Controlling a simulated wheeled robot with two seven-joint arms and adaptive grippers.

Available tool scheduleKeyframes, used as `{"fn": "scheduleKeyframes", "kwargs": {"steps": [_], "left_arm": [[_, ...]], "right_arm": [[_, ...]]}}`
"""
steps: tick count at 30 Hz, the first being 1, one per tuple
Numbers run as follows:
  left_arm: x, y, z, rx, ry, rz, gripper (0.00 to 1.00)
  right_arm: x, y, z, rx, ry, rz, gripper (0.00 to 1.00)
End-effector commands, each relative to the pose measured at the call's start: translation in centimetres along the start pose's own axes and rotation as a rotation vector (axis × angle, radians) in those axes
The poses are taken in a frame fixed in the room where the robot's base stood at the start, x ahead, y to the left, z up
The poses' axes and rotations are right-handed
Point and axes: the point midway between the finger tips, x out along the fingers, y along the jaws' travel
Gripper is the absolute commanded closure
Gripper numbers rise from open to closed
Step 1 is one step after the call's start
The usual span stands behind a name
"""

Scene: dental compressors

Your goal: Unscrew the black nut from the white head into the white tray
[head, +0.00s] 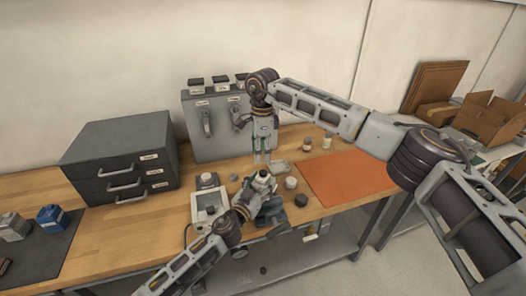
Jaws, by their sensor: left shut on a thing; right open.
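My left gripper (256,193) reaches in from the lower left and is shut on what looks like the white head (264,181), near the bench's front edge. The contact is small and partly covered by the gripper. A small dark piece on top of the head (263,173) looks like the black nut, but it is too small to be sure. My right gripper (262,158) points down above and just behind the head, open and empty, apart from it. The white tray (280,167) is a small, pale, shallow dish just right of the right gripper's fingertips.
A white device (209,204) stands left of the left gripper. A grey drawer cabinet (122,157) and a grey panel (208,145) stand behind.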

Motion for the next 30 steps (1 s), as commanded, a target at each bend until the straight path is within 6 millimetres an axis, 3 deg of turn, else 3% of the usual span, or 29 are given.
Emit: {"fn": "scheduleKeyframes", "kwargs": {"steps": [30], "left_arm": [[-0.01, 0.00, 0.06, 0.000, -0.001, 0.000, 1.00]], "right_arm": [[0.00, 0.28, -0.62, 0.807, 0.031, 0.001, 0.57]]}}
